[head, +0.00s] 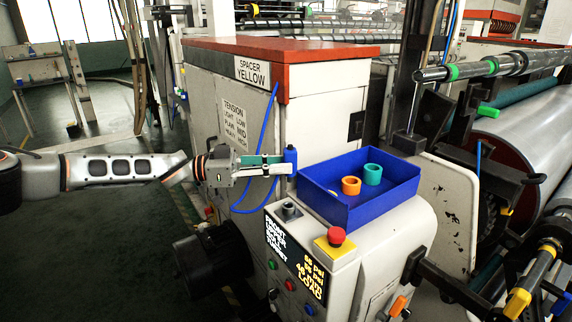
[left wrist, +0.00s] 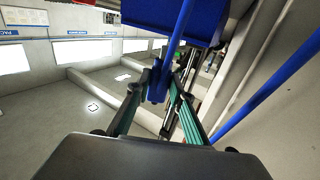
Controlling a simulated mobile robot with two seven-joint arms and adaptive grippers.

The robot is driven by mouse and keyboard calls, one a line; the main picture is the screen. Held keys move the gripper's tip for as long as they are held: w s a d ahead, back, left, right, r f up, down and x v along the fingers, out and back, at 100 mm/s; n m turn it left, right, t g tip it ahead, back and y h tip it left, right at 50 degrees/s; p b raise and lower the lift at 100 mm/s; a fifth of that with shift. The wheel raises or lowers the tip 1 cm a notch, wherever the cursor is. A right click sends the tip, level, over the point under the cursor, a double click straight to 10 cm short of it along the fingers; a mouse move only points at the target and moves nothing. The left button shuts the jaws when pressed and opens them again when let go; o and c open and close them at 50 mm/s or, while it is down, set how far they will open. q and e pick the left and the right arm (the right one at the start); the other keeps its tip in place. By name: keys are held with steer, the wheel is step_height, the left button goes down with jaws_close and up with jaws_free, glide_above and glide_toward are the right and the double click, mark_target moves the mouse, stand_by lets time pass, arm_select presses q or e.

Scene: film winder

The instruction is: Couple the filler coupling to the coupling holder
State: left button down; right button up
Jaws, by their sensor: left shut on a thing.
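The filler coupling (head: 290,159) is a small blue cylinder with a blue hose. My left gripper (head: 282,165) comes in from the left and is shut on it, holding it upright beside the left end of the blue tray. In the left wrist view the blue coupling (left wrist: 157,83) sits between the teal finger pads, with the hose running up from it. A small dark grey socket (head: 291,210) stands on the console top below the coupling and appears to be the coupling holder. The held coupling is above it and apart from it. My right gripper is out of view.
The blue tray (head: 337,206) on the console holds an orange ring (head: 351,185) and a teal ring (head: 372,174). A red button (head: 336,236) on a yellow base stands right of the socket. The cabinet (head: 235,125) rises behind; a blue hose (head: 243,210) loops at its front.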

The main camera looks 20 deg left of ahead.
mark_target(287, 175)
arm_select(q)
steer(key=shift+a, duration=0.15)
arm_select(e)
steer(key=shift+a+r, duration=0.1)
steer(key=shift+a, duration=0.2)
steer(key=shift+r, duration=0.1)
arm_select(q)
steer(key=shift+f+b, duration=1)
steer(key=shift+f, duration=0.6)
steer(key=shift+f+b, duration=0.85)
steer(key=shift+f, duration=0.5)
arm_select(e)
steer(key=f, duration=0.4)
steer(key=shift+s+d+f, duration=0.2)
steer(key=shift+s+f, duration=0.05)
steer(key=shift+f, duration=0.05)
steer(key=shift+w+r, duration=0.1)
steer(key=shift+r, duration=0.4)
arm_select(q)
steer(key=shift+f, duration=0.35)
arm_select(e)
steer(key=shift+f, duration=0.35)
arm_select(q)
steer(key=shift+f, duration=0.25)
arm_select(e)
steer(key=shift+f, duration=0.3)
arm_select(q)
steer(key=shift+f, duration=0.1)
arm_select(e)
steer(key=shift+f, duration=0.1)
